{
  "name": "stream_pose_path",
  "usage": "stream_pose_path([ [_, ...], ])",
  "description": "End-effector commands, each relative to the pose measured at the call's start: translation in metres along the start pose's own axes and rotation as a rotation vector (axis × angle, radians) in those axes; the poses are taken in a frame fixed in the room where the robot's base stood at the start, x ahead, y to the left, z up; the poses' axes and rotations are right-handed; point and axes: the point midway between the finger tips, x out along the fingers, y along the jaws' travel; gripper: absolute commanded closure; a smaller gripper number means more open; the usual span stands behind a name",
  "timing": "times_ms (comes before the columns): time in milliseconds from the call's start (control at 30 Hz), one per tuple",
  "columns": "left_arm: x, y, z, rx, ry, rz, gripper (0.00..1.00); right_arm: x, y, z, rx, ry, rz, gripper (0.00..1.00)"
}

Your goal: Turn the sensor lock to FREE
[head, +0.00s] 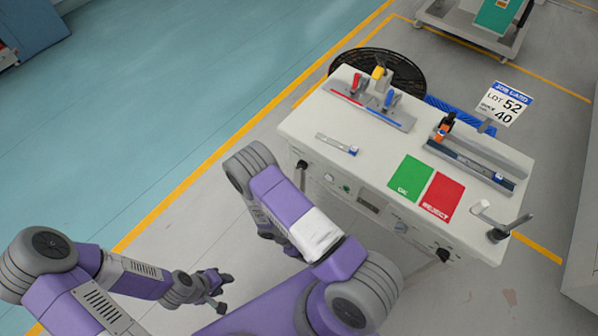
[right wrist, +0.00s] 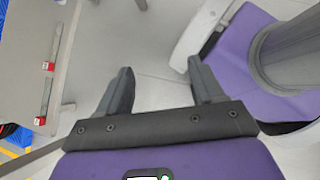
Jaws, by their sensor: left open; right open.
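The rewind station (head: 320,115) is a pale bench in the head view. A dark rail (head: 470,165) on its right side carries an upright black and orange piece (head: 444,128); I cannot tell whether this is the sensor lock, and no FREE marking is readable. My left gripper (head: 217,291) is open and empty, low over the floor, left of the bench and apart from it. My right gripper is open and empty in the right wrist view (right wrist: 162,88), its fingers apart above grey floor. It cannot be made out in the head view.
Green (head: 409,178) and red (head: 441,197) pads lie at the front. A job card (head: 504,104) stands at the back right. A crank (head: 510,228) projects at the right corner. Floor at left is clear.

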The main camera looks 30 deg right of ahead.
Motion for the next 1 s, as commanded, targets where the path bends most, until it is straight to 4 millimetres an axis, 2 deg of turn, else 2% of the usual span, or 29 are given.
stream_pose_path([
  [33, 0.005, -0.002, 0.000, 0.000, 0.000, 0.000, 0.57, 0.001, 0.034, -0.004, -0.064, -0.096, 0.176, 0.33],
  [67, 0.007, -0.002, 0.000, 0.001, 0.000, 0.000, 0.57, -0.004, 0.055, -0.006, -0.094, -0.152, 0.281, 0.33],
  [100, 0.009, -0.003, -0.001, 0.001, 0.000, 0.000, 0.57, -0.016, 0.081, -0.009, -0.123, -0.220, 0.421, 0.33],
  [133, 0.010, -0.004, -0.001, 0.001, 0.000, 0.000, 0.57, -0.028, 0.099, -0.012, -0.141, -0.265, 0.525, 0.33],
  [200, 0.013, -0.004, -0.001, 0.001, 0.001, 0.001, 0.57, -0.061, 0.133, -0.023, -0.163, -0.350, 0.748, 0.33],
  [300, 0.015, -0.005, -0.001, 0.001, 0.001, 0.000, 0.57, -0.108, 0.159, -0.039, -0.170, -0.427, 1.003, 0.33],
  [400, 0.017, -0.006, -0.001, 0.001, 0.001, 0.001, 0.57, -0.142, 0.169, -0.050, -0.163, -0.467, 1.162, 0.33],
  [500, 0.017, -0.006, -0.001, 0.001, 0.001, 0.001, 0.57, -0.156, 0.175, -0.053, -0.156, -0.483, 1.232, 0.33],
  [1000, 0.024, -0.009, -0.002, 0.001, 0.001, 0.001, 0.57, -0.141, 0.237, -0.036, -0.155, -0.485, 1.237, 0.33],
])
